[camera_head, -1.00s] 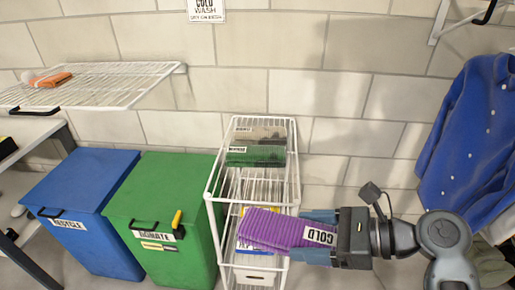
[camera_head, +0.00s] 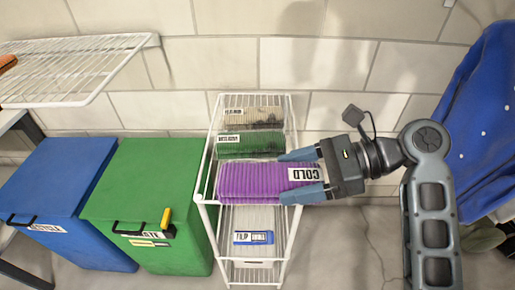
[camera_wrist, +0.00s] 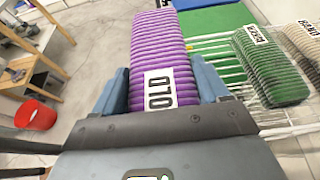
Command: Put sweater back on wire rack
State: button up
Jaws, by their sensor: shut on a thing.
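The purple ribbed sweater (camera_head: 254,182) is folded and bears a label reading COLD. My gripper (camera_head: 306,173) is shut on its labelled end, from the right. The sweater is over the front part of the top shelf of the white wire rack (camera_head: 209,165); I cannot tell whether it touches the wires. In the wrist view the sweater (camera_wrist: 160,50) stretches ahead between the two blue fingers (camera_wrist: 163,88). A folded green sweater (camera_head: 250,145) and a folded grey-brown one (camera_head: 252,117) lie behind it on the same shelf, each labelled.
A green bin (camera_head: 160,190) and a blue bin (camera_head: 65,185) stand to the left. A wire wall shelf (camera_head: 80,72) is at upper left; a blue garment (camera_head: 488,120) hangs at right.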

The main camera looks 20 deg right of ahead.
jog(key=w+f, duration=0.2)
jog(key=w, duration=0.1)
jog(key=w+a+f+b, duration=0.1)
jog(key=w+f, duration=0.1)
jog(key=w, duration=0.1)
jog(key=w+f, duration=0.2)
jog(key=w, duration=0.2)
jog(key=shift+a, duration=0.4)
notch_tip(320, 180, down, 4)
jog(key=shift+f+b, duration=0.1)
jog(key=shift+b, duration=0.3)
jog(key=o, duration=1.2)
jog(key=shift+o, duration=0.2)
jog(key=v, duration=1.2)
jog(key=shift+p, duration=0.3)
